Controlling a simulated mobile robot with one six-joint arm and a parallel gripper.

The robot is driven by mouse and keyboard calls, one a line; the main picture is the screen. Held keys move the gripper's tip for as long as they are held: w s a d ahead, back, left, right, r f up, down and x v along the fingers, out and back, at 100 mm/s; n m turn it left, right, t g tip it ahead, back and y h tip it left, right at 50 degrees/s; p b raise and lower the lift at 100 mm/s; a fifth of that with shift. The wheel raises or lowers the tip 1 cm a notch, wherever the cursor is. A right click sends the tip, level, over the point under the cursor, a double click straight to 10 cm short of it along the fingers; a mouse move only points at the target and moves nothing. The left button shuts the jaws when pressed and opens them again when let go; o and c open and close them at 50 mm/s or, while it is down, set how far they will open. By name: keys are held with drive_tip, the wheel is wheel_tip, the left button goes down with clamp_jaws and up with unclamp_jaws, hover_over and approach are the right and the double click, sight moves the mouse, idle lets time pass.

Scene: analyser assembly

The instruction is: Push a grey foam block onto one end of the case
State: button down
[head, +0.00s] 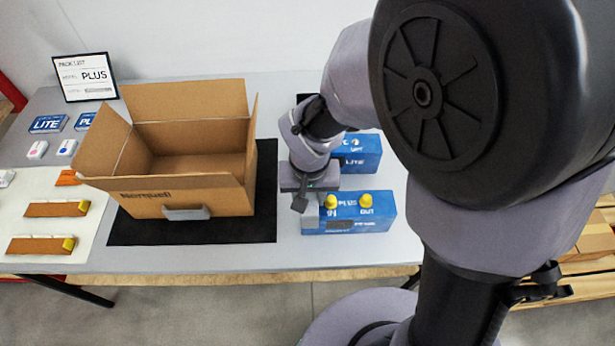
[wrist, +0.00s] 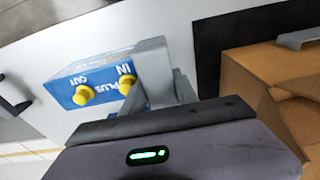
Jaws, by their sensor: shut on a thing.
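The blue PLUS case (head: 362,216) lies on the table below my arm, with two yellow ports on it. In the wrist view the case (wrist: 62,90) shows its IN and OUT labels. A grey foam block (wrist: 153,62) is at the IN end of the case, close against it; how far it is fitted on cannot be told. The foam block (head: 311,214) also shows at the case's left end in the head view. My gripper (head: 303,200) is shut on the foam block, its fingers partly hiding it. The fingers also show in the wrist view (wrist: 158,95).
An open cardboard box (head: 190,195) stands on a black mat (head: 262,220) to the left. A grey piece (head: 187,213) is at its front. A blue LITE case (head: 360,153) sits behind the PLUS case. A PLUS pack-list sign (head: 84,77) stands back left.

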drive_tip(key=c, duration=0.9)
unclamp_jaws()
drive_tip(key=shift+o, duration=0.2)
wheel_tip(320, 180, up, 7)
drive_tip(key=p, duration=0.5)
drive_tip(key=shift+r+p, duration=0.1)
drive_tip(key=shift+p, duration=0.25)
